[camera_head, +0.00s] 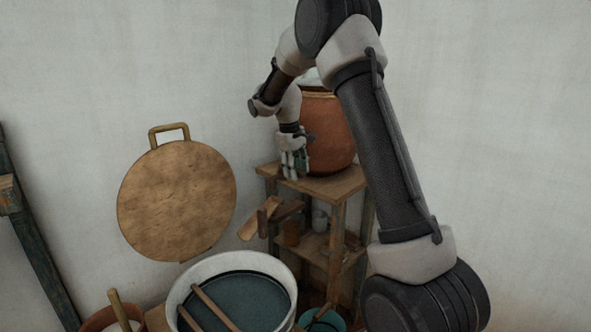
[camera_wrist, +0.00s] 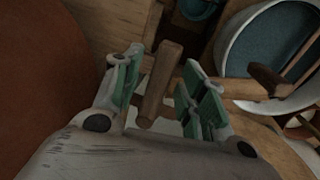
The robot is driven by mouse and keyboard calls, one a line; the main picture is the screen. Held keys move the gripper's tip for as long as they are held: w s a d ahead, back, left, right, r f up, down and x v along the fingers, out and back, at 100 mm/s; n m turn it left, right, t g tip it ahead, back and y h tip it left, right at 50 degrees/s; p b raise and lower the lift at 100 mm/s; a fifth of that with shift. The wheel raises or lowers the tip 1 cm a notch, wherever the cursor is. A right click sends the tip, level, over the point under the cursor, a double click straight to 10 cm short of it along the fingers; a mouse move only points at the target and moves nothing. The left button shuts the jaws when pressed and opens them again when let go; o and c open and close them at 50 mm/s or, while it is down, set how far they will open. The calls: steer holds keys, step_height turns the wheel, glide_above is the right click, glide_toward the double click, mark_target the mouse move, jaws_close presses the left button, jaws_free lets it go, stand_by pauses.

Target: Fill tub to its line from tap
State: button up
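A large whitish tub (camera_head: 178,292) stands at the bottom of the head view with dark blue-green liquid inside. A brown clay pot (camera_head: 326,135) sits on a wooden stand. My gripper (camera_head: 293,168) hangs beside the pot, over the stand's left edge. In the wrist view its green-padded fingers (camera_wrist: 163,88) are apart, with a wooden peg (camera_wrist: 158,90) between them, perhaps the tap's handle. I cannot tell whether the pads touch it. No flowing water shows.
The wooden stand (camera_head: 337,188) has a lower shelf with small vessels. A wooden piece (camera_head: 260,218) juts from its left side. A small teal bucket (camera_head: 328,319) is right of the tub. A round brown board (camera_head: 176,200) is by the wall. A reddish-brown vessel (camera_head: 101,320) stands at lower left.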

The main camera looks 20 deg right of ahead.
step_height(320, 180, up, 12)
steer(key=s+a, duration=0.1)
steer(key=a, duration=0.1)
steer(key=shift+f, duration=0.15)
stand_by(0.6)
steer(key=s+f+m, duration=0.2)
steer(key=s+f, duration=0.2)
steer(key=s, duration=0.2)
steer(key=s+r+m+t+y, duration=0.1)
steer(key=s, duration=1.5)
steer(key=s+r+m+t+y, duration=0.1)
steer(key=s+r+t, duration=0.1)
steer(key=s, duration=1.5)
steer(key=shift+a+m+t, duration=0.2)
steer(key=shift+m+t, duration=0.1)
